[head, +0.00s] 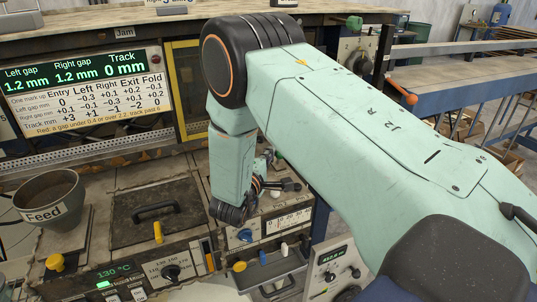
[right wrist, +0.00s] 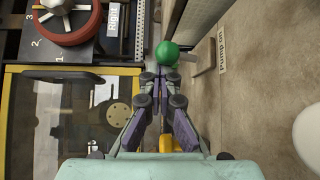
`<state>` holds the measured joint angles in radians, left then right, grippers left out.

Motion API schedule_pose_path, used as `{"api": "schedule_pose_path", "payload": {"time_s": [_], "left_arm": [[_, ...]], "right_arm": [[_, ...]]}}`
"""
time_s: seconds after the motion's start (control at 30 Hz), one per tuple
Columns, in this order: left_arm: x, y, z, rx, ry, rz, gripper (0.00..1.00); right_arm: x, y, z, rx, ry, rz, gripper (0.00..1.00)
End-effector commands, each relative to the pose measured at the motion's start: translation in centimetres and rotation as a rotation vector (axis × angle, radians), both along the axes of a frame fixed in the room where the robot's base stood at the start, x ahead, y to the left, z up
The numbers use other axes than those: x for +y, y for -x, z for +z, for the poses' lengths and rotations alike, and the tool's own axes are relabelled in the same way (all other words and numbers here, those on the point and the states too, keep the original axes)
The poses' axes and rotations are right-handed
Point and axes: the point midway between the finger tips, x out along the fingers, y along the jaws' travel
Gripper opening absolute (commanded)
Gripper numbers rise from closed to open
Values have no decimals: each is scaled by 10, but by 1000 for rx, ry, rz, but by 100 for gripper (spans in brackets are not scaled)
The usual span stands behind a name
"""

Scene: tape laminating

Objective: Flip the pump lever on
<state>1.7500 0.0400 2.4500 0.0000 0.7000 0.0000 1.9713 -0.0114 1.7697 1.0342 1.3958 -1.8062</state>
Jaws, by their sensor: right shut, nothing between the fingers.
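The pump lever's round green knob (right wrist: 167,53) shows in the right wrist view, just ahead of my right fingertips. A "Pump on" label (right wrist: 222,55) is on the surface to its right. My right gripper (right wrist: 161,77) is shut and empty, with its tips just short of the knob; I cannot tell whether they touch it. In the head view my right gripper (head: 271,184) is small and partly hidden behind my teal arm, and I cannot make out the lever beside it. My left gripper is not in view.
A red wheel (right wrist: 66,22) and a yellow frame (right wrist: 75,70) lie left of the knob in the wrist view. The head view shows a readout panel (head: 85,85), a feed funnel (head: 48,197) and an orange-knobbed lever (head: 402,92).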

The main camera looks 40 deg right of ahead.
Motion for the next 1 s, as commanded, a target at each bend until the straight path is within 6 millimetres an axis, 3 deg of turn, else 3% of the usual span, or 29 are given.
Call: {"api": "schedule_pose_path", "payload": {"time_s": [0.17, 0.6, 1.0], "left_arm": [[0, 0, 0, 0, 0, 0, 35], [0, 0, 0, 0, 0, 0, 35], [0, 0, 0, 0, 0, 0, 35]], "right_arm": [[8, 7, -1, 6, -1, -4, 0], [57, 34, 4, 2, 1, 2, 0], [64, 39, 4, 1, 1, -1, 0]]}}
